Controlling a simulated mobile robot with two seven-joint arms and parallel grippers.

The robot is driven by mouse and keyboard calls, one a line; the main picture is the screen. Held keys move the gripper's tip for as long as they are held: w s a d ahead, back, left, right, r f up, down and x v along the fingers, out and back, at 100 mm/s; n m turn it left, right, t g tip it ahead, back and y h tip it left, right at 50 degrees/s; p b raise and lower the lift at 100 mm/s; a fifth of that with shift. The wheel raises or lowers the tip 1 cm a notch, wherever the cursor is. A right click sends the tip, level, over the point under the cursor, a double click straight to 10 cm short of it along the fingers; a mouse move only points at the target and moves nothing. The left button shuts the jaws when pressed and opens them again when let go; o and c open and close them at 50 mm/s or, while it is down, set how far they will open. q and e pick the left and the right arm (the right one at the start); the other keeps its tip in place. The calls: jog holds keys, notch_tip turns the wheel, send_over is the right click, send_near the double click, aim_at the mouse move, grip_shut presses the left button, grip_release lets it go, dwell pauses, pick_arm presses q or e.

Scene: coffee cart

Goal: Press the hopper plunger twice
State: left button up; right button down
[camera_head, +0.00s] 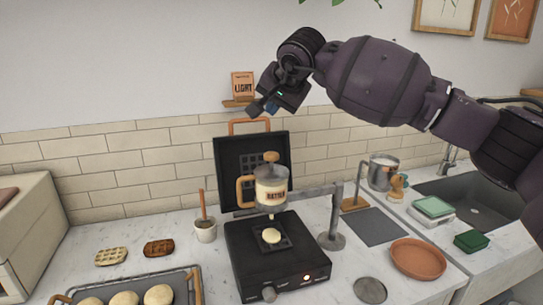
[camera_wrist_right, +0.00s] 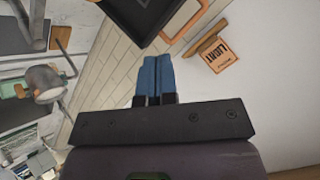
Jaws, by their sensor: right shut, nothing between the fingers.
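The batter hopper (camera_head: 272,190) is a small labelled container with a wooden side handle, held on a grey stand arm over the waffle iron. Its plunger has a round wooden knob (camera_head: 270,157) on top. The black waffle iron (camera_head: 246,261) stands with its lid open behind the hopper. A pale dollop of batter (camera_head: 271,236) lies on its plate under the nozzle. My right gripper (camera_head: 262,107) is above the knob and clear of it. Its blue fingers (camera_wrist_right: 154,78) are shut and empty in the right wrist view. My left gripper is out of view.
A box marked LIGHT (camera_head: 243,86) sits on a small wall shelf behind my right gripper. The stand post (camera_head: 331,238) is right of the iron. A tray (camera_head: 181,281) with round buns is front left. A terracotta plate (camera_head: 418,258) lies at right, near the sink (camera_head: 482,197).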

jog(key=b, duration=0.3)
send_over(274, 153)
notch_tip(274, 153, down, 6)
jog(key=shift+f, duration=0.65)
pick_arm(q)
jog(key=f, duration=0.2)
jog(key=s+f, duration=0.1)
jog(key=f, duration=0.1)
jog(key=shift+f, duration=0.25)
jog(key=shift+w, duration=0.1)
pick_arm(e)
jog(key=shift+s, duration=0.1)
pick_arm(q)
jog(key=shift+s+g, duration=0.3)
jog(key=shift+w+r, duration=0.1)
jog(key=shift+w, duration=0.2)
pick_arm(e)
jog(key=shift+f, duration=0.2)
jog(key=shift+f, duration=0.25)
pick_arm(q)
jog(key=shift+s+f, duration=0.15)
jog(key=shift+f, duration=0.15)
